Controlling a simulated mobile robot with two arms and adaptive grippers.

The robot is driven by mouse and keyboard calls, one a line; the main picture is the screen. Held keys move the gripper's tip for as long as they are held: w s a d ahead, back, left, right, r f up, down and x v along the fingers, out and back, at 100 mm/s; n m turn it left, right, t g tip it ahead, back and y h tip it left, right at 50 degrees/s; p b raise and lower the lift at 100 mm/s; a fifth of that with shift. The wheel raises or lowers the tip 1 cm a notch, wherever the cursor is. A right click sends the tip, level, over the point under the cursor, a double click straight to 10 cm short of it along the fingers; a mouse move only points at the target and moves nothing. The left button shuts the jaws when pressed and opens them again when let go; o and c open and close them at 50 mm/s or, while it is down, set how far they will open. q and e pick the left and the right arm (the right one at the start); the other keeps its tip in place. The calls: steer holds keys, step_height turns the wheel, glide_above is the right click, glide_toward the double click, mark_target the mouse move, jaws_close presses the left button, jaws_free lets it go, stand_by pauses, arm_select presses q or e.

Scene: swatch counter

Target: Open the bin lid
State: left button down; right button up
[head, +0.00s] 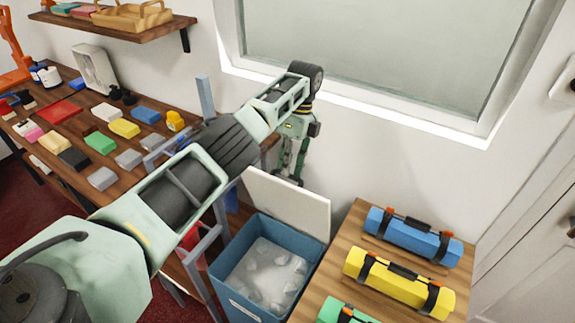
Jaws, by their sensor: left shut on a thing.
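The blue bin (234,300) stands on the floor between the wooden counter and a smaller wooden table. Its white lid (300,208) is raised steeply at the back of the bin, near the wall. The bin's mouth is uncovered, and pale crumpled pieces show inside. My left gripper (289,178) points down at the upper edge of the lid and is shut on it. The exact finger contact is small and partly hidden. My right gripper is not in view.
The counter (75,135) at left holds several coloured swatch blocks. A grey frame (205,275) stands beside the bin. The table (330,280) at right holds blue, yellow and green rolls. A window (380,50) is behind my arm.

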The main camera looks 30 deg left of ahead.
arm_select(q)
steer(key=shift+d+x, duration=0.25)
steer(key=shift+x, duration=0.7)
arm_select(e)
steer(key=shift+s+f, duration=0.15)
arm_select(q)
steer(key=c, duration=2.2)
jaws_free()
steer(key=o, duration=0.3)
steer(key=shift+w+f, duration=0.3)
steer(key=shift+w, duration=0.35)
steer(key=shift+o, duration=0.3)
steer(key=shift+w, duration=0.2)
step_height(320, 180, up, 10)
steer(key=shift+s+r, duration=0.2)
steer(key=shift+s, duration=0.05)
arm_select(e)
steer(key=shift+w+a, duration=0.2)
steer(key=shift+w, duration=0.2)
arm_select(q)
steer(key=shift+a+f, duration=0.1)
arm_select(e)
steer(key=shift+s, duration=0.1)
